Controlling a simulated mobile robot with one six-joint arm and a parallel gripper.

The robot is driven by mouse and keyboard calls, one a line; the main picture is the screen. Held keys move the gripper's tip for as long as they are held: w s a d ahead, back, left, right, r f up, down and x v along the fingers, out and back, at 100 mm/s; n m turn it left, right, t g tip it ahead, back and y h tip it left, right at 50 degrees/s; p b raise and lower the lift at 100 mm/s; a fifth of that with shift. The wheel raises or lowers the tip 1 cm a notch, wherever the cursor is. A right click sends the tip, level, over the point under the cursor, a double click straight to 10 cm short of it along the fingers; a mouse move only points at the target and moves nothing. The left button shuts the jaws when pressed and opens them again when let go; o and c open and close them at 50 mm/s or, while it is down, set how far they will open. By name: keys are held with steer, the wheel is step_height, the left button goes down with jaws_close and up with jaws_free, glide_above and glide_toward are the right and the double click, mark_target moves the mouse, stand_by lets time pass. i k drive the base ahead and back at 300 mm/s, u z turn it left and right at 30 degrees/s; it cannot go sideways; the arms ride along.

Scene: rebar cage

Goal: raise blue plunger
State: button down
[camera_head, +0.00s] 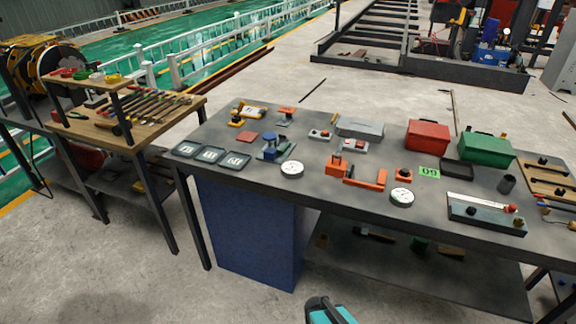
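The blue plunger (269,138) is part of a small blue device with a dark base, on the left part of the grey workbench (320,193). It stands upright behind a round white dial. At this size I cannot tell how far its blue top is raised. A teal and black part, which looks like part of my arm, shows at the bottom edge, in front of the bench and well apart from the device. No gripper fingertips show.
Three dark trays (235,160) lie left of the device, a white dial (292,169) in front, and an orange clamp (357,177) to the right. Red (428,135) and green (487,150) boxes stand farther right. A wooden tool table (160,125) stands left. Floor in front is clear.

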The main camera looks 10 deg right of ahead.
mark_target(271, 138)
steer(key=i, duration=0.9)
steer(key=z, duration=0.05)
